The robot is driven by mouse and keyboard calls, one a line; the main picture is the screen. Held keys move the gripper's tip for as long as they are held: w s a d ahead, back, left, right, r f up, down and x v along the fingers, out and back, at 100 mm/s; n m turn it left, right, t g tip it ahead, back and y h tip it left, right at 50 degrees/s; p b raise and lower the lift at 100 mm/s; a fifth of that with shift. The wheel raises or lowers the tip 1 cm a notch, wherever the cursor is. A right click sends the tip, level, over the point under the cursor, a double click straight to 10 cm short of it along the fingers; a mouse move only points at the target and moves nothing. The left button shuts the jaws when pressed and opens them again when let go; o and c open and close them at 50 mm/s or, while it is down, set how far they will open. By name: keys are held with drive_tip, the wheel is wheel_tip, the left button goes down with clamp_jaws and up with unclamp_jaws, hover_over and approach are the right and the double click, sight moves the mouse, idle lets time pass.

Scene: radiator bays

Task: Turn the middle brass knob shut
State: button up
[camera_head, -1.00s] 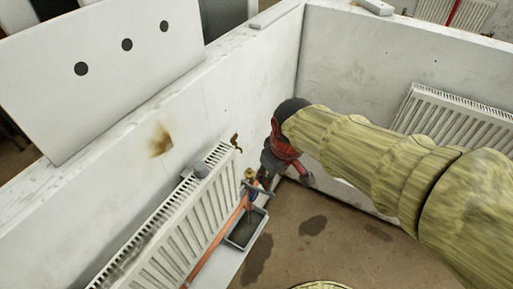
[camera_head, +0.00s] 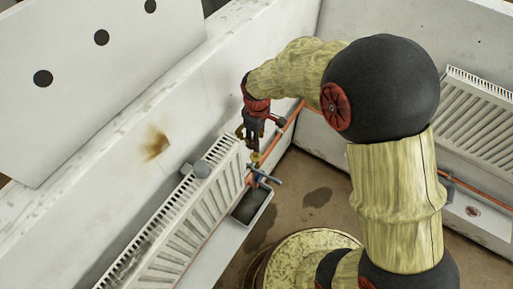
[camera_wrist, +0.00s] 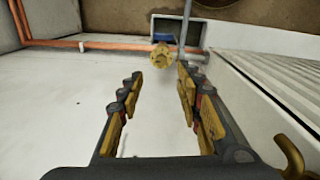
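A round brass knob (camera_head: 255,158) sits on the pipework at the near radiator's right end. It also shows in the wrist view (camera_wrist: 162,56), beyond my fingertips and between their lines. My gripper (camera_head: 251,140) points down close above the knob. In the wrist view my gripper (camera_wrist: 157,85) is open, with nothing between its two fingers. I see a gap between the fingers and the knob. Only one round brass knob is clear, so I cannot tell how it ranks among others.
A blue part (camera_head: 262,179) and a grey tray (camera_head: 262,207) lie below the knob. The white radiator (camera_head: 190,218) stands close beside. A brass hook (camera_wrist: 291,155) is near my gripper's right side. A copper pipe (camera_wrist: 85,44) runs along the wall.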

sight(256, 153)
drive_tip(key=shift+w+a+f, duration=0.15)
drive_tip(key=shift+f, duration=0.4)
drive_tip(key=shift+w+a+f, duration=0.1)
drive_tip(key=shift+f, duration=0.4)
drive_tip(key=shift+s+f, duration=0.1)
drive_tip(key=shift+f, duration=0.2)
wheel_tip(256, 153, down, 7)
drive_tip(key=shift+b, duration=0.5)
drive_tip(key=c, duration=0.3)
clamp_jaws()
